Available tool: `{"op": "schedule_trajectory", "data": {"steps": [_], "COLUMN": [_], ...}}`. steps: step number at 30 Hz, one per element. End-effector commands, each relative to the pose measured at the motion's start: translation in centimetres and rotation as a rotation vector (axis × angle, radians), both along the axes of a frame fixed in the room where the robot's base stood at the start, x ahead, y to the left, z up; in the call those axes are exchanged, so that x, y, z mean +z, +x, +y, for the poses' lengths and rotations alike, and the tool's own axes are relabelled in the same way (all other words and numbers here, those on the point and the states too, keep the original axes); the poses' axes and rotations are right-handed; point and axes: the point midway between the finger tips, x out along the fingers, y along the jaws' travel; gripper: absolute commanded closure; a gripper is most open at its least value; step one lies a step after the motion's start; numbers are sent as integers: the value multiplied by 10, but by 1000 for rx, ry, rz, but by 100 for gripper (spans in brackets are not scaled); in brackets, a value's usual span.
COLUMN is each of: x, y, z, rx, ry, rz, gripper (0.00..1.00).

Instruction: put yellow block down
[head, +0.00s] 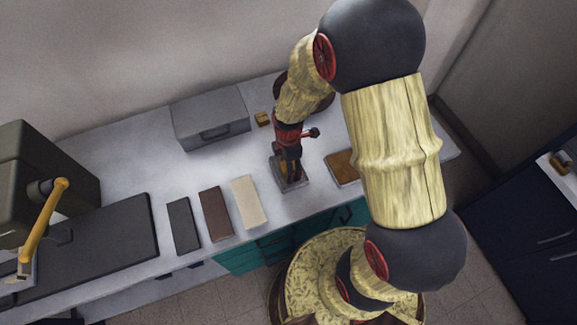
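A small yellow-ochre block (262,119) stands on the counter beside the right end of a grey box. My gripper (289,165) points down over a small grey square piece (295,185) on the counter, in front and to the right of that block. There is some orange-yellow colour at my gripper, but I cannot tell whether it is a held block or part of the gripper. The fingertips are small and dark, so whether they are open or shut does not show.
The white counter (130,165) holds a grey box (210,117), dark grey (183,225), brown (215,213) and cream (249,201) flat panels, and an ochre panel (342,165). A black slab (95,245) and a yellow-handled fixture (45,215) are at left.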

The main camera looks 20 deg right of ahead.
Motion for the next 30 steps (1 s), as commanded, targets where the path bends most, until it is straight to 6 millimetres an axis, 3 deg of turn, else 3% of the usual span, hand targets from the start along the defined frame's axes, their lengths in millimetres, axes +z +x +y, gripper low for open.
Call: {"op": "schedule_trajectory", "data": {"steps": [15, 25, 28, 30], "x": [97, 134, 168, 201], "y": [1, 1, -3, -9], "z": [0, 0, 0, 0], "rx": [0, -51, -186, -331], "ry": [0, 1, 6, 19], "rz": [-5, -23, -71, -120], "gripper": [45, 45, 45, 45]}}
